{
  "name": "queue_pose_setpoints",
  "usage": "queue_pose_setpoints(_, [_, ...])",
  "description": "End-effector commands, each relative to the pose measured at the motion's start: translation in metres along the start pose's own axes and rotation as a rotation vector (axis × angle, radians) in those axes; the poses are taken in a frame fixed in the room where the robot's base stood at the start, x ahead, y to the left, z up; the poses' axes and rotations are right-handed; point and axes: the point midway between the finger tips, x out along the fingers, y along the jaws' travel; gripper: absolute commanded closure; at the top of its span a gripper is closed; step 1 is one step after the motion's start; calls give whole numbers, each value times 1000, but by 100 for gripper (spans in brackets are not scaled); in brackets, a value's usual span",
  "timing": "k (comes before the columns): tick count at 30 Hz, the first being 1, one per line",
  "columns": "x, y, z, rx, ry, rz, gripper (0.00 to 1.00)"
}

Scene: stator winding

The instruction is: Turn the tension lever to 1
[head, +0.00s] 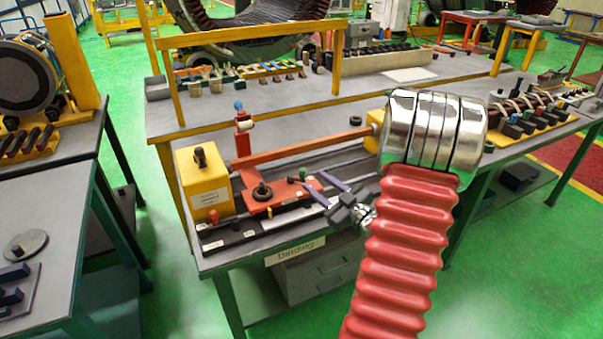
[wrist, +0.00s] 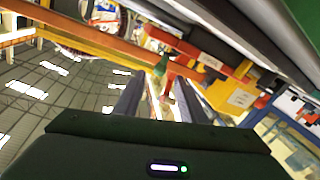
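The bench labelled Binding (head: 297,252) carries a red carriage (head: 285,205) with a black handwheel (head: 262,191). A small lever with a dark knob (head: 291,180) and a green knob (head: 302,173) stand at the carriage's right end. I cannot tell for sure which is the tension lever, and no scale number is readable. My gripper (head: 313,180) is open, its two purple-grey fingers pointing at this end of the carriage. In the wrist view, a green-tipped part (wrist: 160,65) and a red part (wrist: 168,82) show in the gap between the fingers (wrist: 158,95); contact is not visible.
A yellow box (head: 203,180) with a black knob stands left of the carriage. A red bar (head: 300,143) runs behind it, and an upright red post (head: 242,130) with a blue top stands there.

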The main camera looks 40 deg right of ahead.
Motion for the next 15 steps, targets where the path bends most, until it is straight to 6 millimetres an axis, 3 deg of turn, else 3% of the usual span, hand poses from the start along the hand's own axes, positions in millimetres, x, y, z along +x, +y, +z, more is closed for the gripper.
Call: queue_pose_setpoints(15, [69,-1,0,0,1,-2,63])
